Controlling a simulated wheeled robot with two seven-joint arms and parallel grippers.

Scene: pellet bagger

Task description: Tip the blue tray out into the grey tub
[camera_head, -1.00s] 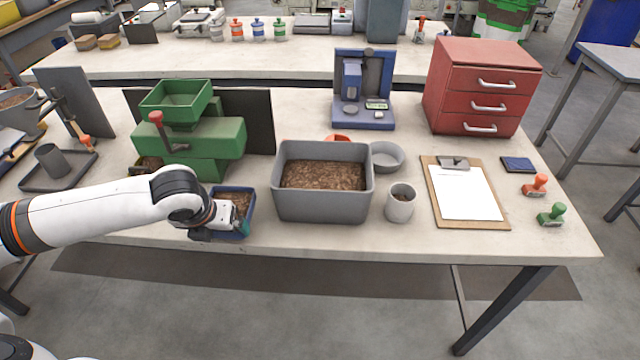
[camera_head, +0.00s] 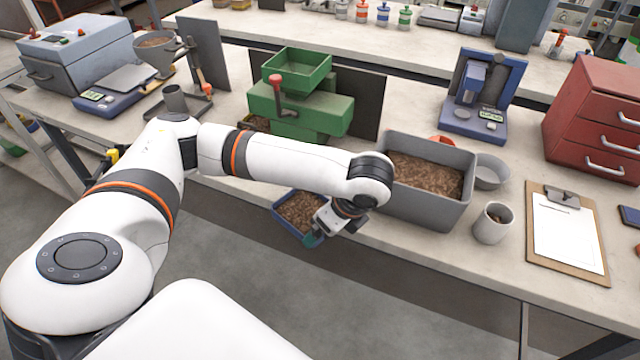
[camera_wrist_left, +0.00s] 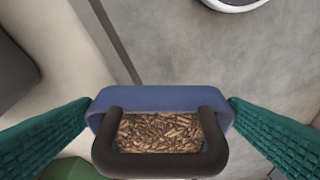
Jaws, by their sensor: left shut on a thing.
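The blue tray (camera_head: 291,225) holds brown pellets and is in my left gripper (camera_head: 316,236), at the table's front edge, left of the grey tub. In the left wrist view the tray (camera_wrist_left: 160,97) sits between the two teal fingers of the gripper (camera_wrist_left: 163,106), one at each side. A black arched handle (camera_wrist_left: 213,140) shows on the tray, and the pellets are still inside. The grey tub (camera_head: 425,212) stands upright on the table with brown pellets in it. My left forearm passes in front of its left side. My right gripper is not in view.
A green machine (camera_head: 310,108) stands behind the tray. A grey bowl (camera_head: 490,172), a grey cup (camera_head: 493,224) and a clipboard (camera_head: 566,235) lie right of the tub. A blue press-like device (camera_head: 478,110) is behind it. Open floor lies in front of the table.

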